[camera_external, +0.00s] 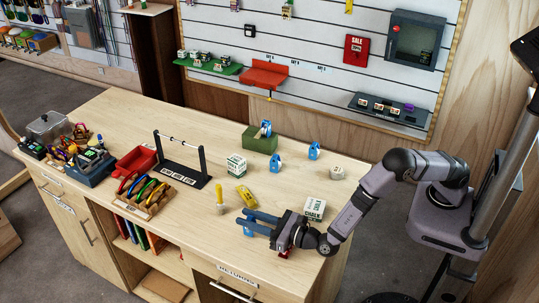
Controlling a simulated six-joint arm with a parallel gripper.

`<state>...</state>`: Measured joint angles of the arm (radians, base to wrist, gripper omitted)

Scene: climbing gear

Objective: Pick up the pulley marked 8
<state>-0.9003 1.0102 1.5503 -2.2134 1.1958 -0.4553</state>
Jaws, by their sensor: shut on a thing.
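Several blue pulleys are on the wooden counter. One pulley (275,163) stands near the middle, another pulley (314,150) stands to its right, and a third pulley (266,128) is on a green block (258,142). A further blue pulley (247,232) shows in part at my gripper (242,217), low over the counter's front right. My gripper is shut on this pulley; the fingers and wrist hide much of it. The numbers on the pulleys are too small to read, so I cannot tell which is marked 8.
A yellow device (246,195), a yellow-topped peg (219,200), a white box (236,165) and a chalk box (314,208) stand near my gripper. A black rack (182,165) and wooden tray (147,197) are left.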

